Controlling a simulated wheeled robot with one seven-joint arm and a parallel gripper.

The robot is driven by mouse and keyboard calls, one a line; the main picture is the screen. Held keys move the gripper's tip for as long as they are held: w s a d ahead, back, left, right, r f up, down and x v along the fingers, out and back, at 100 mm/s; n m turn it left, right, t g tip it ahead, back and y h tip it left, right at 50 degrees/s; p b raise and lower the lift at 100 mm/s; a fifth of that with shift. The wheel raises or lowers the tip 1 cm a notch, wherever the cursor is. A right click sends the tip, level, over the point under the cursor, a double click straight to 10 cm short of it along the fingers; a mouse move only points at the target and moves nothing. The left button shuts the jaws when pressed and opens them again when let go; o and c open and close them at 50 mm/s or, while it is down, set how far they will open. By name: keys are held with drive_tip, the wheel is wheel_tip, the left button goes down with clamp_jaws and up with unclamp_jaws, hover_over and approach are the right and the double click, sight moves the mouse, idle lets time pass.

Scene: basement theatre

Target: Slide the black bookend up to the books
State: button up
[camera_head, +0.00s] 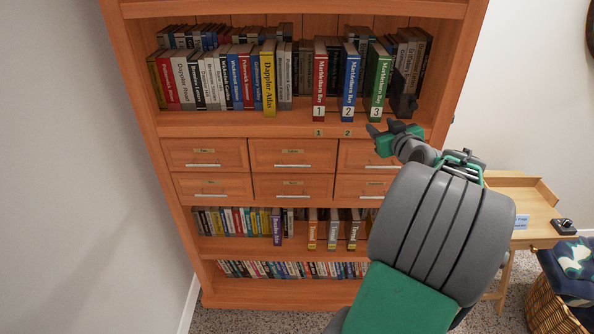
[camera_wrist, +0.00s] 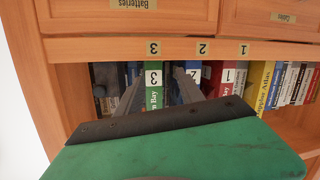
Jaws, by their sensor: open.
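The black bookend (camera_head: 403,101) stands upright near the right end of the upper shelf, to the right of the numbered books. Those are the red book 1 (camera_head: 319,80), the blue book 2 (camera_head: 350,84) and the green book 3 (camera_head: 378,84). Whether the bookend touches the green book is unclear. My gripper (camera_head: 373,130) is open and empty in front of the shelf edge, below the green book. In the wrist view, turned upside down, the gripper (camera_wrist: 158,82) has its fingers either side of green book 3 (camera_wrist: 153,76); the bookend (camera_wrist: 105,80) shows dark at left.
The shelf edge (camera_head: 260,131) carries number labels. Drawers (camera_head: 292,154) lie below it, and the bookcase's right side wall (camera_head: 455,70) is close to the bookend. A yellow book (camera_head: 268,78) and several others fill the left. A small wooden desk (camera_head: 525,205) stands at right.

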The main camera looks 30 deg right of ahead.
drive_tip(key=w+a+f+n+g+y, duration=0.1)
drive_tip(key=a+f+g+y, duration=0.1)
drive_tip(key=a, duration=1)
drive_tip(key=w+a+f+g+y, duration=0.2)
drive_tip(key=a+f, duration=0.3)
drive_tip(key=a, duration=0.7)
drive_tip(key=shift+a+n+g+y, duration=0.3)
drive_tip(key=shift+a+n+y, duration=0.1)
drive_tip(key=shift+y, duration=0.1)
drive_tip(key=shift+s+f, duration=0.1)
